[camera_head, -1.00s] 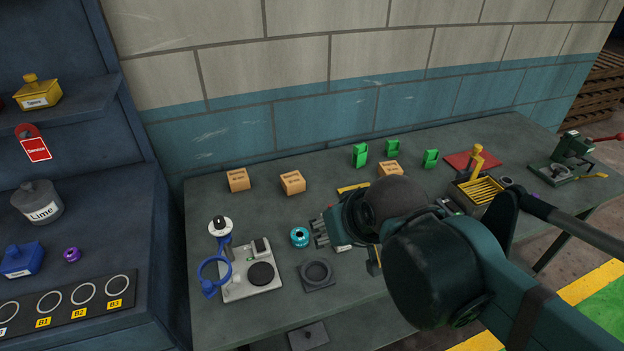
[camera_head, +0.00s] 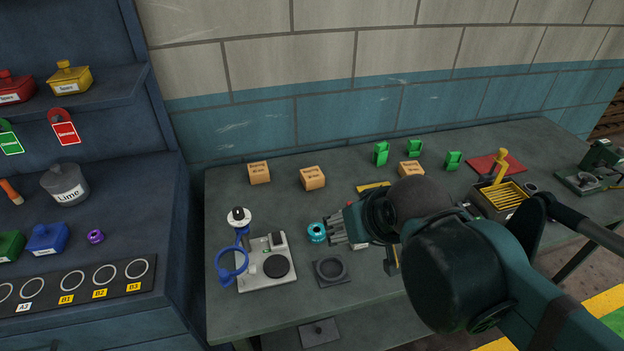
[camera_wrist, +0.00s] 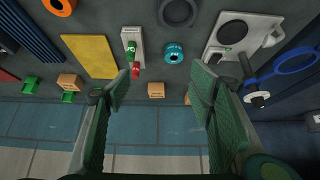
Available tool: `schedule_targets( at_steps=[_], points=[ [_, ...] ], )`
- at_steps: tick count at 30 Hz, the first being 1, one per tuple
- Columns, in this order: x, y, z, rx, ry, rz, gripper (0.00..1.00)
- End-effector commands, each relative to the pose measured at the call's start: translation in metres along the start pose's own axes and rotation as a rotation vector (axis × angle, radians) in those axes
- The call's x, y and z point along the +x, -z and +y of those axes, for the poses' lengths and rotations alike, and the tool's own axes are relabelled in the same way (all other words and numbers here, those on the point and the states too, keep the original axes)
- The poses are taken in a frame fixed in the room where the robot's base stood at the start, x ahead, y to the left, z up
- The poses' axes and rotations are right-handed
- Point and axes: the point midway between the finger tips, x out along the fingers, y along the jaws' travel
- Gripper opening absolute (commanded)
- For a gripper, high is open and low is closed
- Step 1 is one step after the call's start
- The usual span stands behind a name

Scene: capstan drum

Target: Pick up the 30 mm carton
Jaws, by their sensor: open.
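Three tan cartons stand on the table along the wall: a left carton (camera_head: 259,173), a middle carton (camera_head: 312,178) and a right carton (camera_head: 411,171). Their printed labels are too small to read, so I cannot tell which is the 30 mm one. In the wrist view, one carton (camera_wrist: 70,82) is at the left. Another carton (camera_wrist: 156,90) shows between the fingers, and a third (camera_wrist: 187,98) is partly hidden by the right finger. My gripper (camera_head: 338,228) is open and empty above the table, apart from the cartons; its spread fingers show in the wrist view (camera_wrist: 162,88).
A teal ring (camera_head: 317,232) is beside my gripper. A scale (camera_head: 266,262) with a blue ring stand (camera_head: 232,262) is at the left front. Green blocks (camera_head: 381,153) stand near the right carton. Table between left cartons and scale is mostly clear.

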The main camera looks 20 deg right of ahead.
Motion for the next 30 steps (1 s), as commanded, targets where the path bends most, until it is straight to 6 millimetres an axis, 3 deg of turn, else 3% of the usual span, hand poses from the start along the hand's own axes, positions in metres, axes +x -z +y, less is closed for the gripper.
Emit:
schedule_targets(
  at_steps=[16,30],
  points=[
    [0.0,0.006,0.0,0.014,-0.002,-0.008,0.6],
    [0.005,0.056,0.003,0.166,-0.039,-0.08,0.6]
  ],
)
